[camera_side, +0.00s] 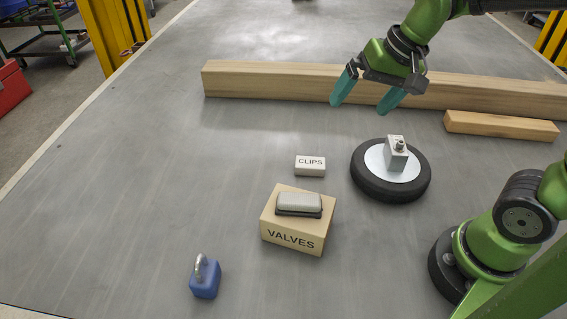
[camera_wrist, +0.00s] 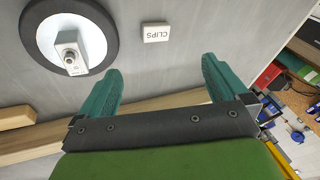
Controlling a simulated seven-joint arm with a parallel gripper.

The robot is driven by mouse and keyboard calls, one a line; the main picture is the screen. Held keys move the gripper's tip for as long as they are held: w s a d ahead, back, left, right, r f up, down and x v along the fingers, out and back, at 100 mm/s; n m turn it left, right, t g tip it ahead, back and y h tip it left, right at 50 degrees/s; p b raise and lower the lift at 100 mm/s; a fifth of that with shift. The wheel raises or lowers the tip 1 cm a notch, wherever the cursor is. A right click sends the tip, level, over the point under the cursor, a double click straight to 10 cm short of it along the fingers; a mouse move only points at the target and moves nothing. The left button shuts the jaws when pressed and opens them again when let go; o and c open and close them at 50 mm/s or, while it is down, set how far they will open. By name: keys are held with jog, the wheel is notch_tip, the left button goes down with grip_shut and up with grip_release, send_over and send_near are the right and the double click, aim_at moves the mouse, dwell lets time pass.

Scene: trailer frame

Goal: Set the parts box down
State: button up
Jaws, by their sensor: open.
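A tan box labelled VALVES (camera_side: 293,240) sits on the grey table, front of centre in the side view. A grey rounded object on a dark base (camera_side: 299,203) rests on its top. A small white box labelled CLIPS (camera_side: 310,166) lies on the table behind it; it also shows in the wrist view (camera_wrist: 156,33). Which box is the parts box I cannot tell. My gripper (camera_side: 361,106) is open, with nothing between its teal fingers. It hangs above the table by the long wooden beam, apart from both boxes. The VALVES box is not in the wrist view.
A black wheel (camera_side: 368,183) lies flat right of the CLIPS box, with a grey metal fitting (camera_side: 396,155) on its hub. A long wooden beam (camera_side: 270,82) crosses the back; a shorter block (camera_side: 500,127) lies right. A blue padlock-shaped weight (camera_side: 206,279) stands front left. The table's left is clear.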

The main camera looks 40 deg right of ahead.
jog(key=s+r+n+t, duration=0.1)
jog(key=s+n+t, duration=0.1)
jog(key=s, duration=0.5)
jog(key=shift+s+d+t, duration=0.15)
jog(key=shift+t, duration=0.35)
dwell(0.6)
